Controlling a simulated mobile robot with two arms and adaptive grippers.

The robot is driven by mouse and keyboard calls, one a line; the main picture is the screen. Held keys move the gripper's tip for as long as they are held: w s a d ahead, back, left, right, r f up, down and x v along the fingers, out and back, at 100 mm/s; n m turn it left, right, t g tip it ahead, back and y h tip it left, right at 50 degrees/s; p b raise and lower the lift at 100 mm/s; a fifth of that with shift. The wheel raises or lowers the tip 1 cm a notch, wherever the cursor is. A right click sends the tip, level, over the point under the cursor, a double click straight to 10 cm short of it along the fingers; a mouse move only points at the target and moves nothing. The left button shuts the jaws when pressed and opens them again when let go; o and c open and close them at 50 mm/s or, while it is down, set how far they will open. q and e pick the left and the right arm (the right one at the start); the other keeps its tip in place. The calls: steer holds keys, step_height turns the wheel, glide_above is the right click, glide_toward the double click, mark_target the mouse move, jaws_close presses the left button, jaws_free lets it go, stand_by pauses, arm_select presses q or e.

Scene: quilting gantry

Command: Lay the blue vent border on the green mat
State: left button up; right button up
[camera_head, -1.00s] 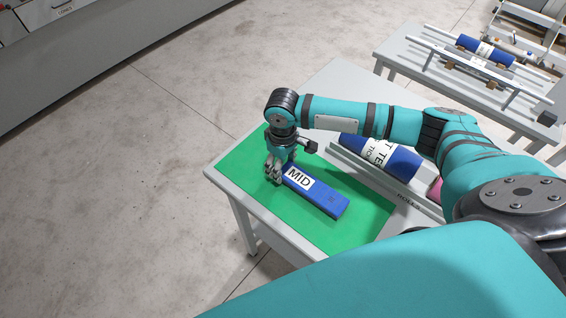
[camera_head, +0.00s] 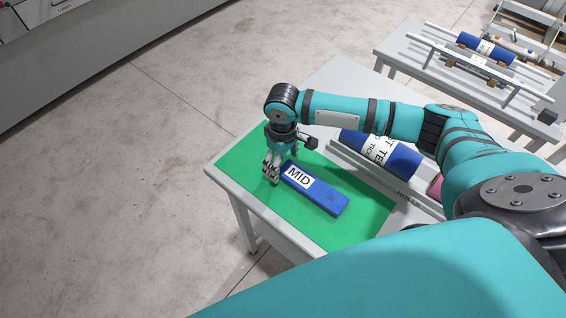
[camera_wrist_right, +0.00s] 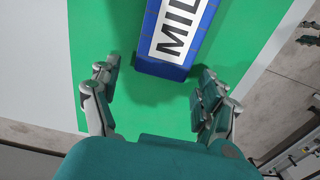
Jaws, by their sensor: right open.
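The blue vent border (camera_head: 326,195) is a long blue bar with a white label reading MID. It lies on the green mat (camera_head: 240,166), slanting from the mat's middle toward its near right part. My right gripper (camera_head: 271,175) is just beyond the bar's labelled end. In the right wrist view, the gripper (camera_wrist_right: 158,97) is open, with its fingers apart and nothing between them. The labelled end of the bar (camera_wrist_right: 162,68) lies just ahead of the fingertips there, apart from them. My left gripper is not in view.
The mat covers the near part of a grey table (camera_head: 340,80). A blue roll with a white label (camera_head: 407,160) lies in a rack at the right of the mat. A second table (camera_head: 392,52) with a smaller blue roll (camera_head: 470,42) stands at the back right.

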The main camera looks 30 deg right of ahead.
step_height(320, 180, up, 11)
steer(key=b, duration=0.1)
steer(key=shift+b, duration=0.3)
steer(key=shift+r, duration=0.1)
